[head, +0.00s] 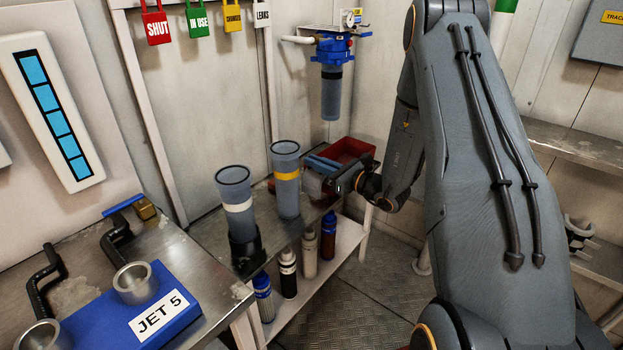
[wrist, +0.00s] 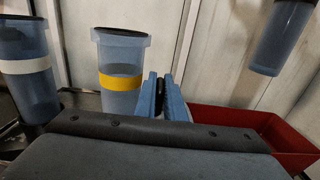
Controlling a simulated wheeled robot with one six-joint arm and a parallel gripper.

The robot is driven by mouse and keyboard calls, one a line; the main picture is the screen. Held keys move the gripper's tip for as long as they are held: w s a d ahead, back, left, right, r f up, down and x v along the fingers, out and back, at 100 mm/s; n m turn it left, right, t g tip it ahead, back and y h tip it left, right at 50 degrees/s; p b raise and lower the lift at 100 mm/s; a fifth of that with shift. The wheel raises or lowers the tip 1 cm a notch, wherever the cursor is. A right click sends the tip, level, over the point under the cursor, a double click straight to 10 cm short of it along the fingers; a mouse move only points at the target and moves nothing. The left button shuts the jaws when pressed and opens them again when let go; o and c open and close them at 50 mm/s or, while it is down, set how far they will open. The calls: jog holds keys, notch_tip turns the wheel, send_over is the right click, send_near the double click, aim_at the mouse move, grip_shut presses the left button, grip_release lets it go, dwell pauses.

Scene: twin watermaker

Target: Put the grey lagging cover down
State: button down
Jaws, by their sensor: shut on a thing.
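The grey lagging cover (wrist: 150,160) fills the bottom of the wrist view, close to the camera, with a dark studded strip along its far edge. In the head view a small part of the cover (head: 313,184) shows at the end of my gripper (head: 336,181), just right of the yellow-banded canister (head: 287,190). My gripper is shut on the cover. The cover hides my fingertips in the wrist view. I cannot tell whether the cover touches the bench beneath it.
A white-banded canister (head: 236,205) stands left of the yellow-banded one. Blue bars (head: 323,163) lie beside a red tray (head: 348,150) at the back. A blue-headed filter (head: 332,85) hangs on the wall above. Several bottles (head: 309,252) stand on the lower shelf.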

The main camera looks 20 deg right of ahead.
aim_at(312, 177)
jog(key=f, duration=0.1)
jog(key=w+f, duration=0.1)
jog(key=shift+a+f, duration=0.3)
notch_tip(312, 177, down, 3)
jog(key=shift+f+p, duration=0.15)
jog(key=shift+p, duration=0.15)
jog(key=shift+w+a+f, duration=0.15)
jog(key=shift+w+f, duration=0.05)
jog(key=shift+f, duration=0.3)
jog(key=shift+f, duration=0.1)
jog(key=c, duration=2.3)
grip_release()
jog(key=shift+f, duration=0.15)
jog(key=o, duration=0.5)
jog(key=shift+c, duration=0.2)
